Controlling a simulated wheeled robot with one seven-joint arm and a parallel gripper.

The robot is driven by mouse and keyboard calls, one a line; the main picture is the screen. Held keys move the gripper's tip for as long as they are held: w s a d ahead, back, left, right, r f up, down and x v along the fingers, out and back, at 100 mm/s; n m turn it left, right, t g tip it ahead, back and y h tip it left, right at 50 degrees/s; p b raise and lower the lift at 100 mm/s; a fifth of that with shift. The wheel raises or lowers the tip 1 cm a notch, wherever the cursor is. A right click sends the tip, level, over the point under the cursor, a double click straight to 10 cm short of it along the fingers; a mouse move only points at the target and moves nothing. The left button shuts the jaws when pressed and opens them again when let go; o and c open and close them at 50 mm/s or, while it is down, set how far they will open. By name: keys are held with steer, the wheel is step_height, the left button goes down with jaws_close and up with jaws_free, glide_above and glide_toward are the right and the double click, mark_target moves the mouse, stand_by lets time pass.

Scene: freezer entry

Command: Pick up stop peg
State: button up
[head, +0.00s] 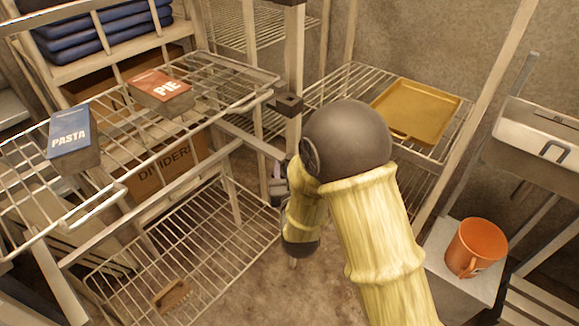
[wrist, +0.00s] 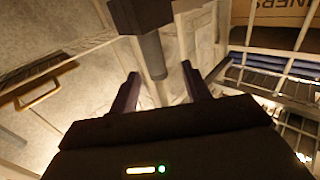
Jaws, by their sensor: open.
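What looks like the stop peg (wrist: 153,58) is a grey cylinder hanging below a dark block (wrist: 140,14) in the wrist view. My gripper (wrist: 160,71) is open, with one dark finger on each side of the peg's lower end. I cannot tell whether the fingers reach around the peg or stop short of it. In the head view a dark bracket (head: 288,103) is fixed to the upright post, and my gripper (head: 277,182) shows partly below it, beside my arm. The peg is not clear in the head view.
A wire shelf at left holds a PASTA box (head: 70,138) and a PIE box (head: 160,92). A brush (head: 172,297) lies on the lower rack (head: 215,262). A yellow tray (head: 418,108) is on the right rack. An orange mug (head: 475,247) stands at lower right.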

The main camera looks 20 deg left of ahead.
mark_target(289, 155)
steer(key=shift+w, duration=0.15)
steer(key=x, duration=0.5)
steer(key=shift+d+b, duration=0.1)
steer(key=shift+b, duration=0.3)
jaws_close()
steer(key=shift+r, duration=0.1)
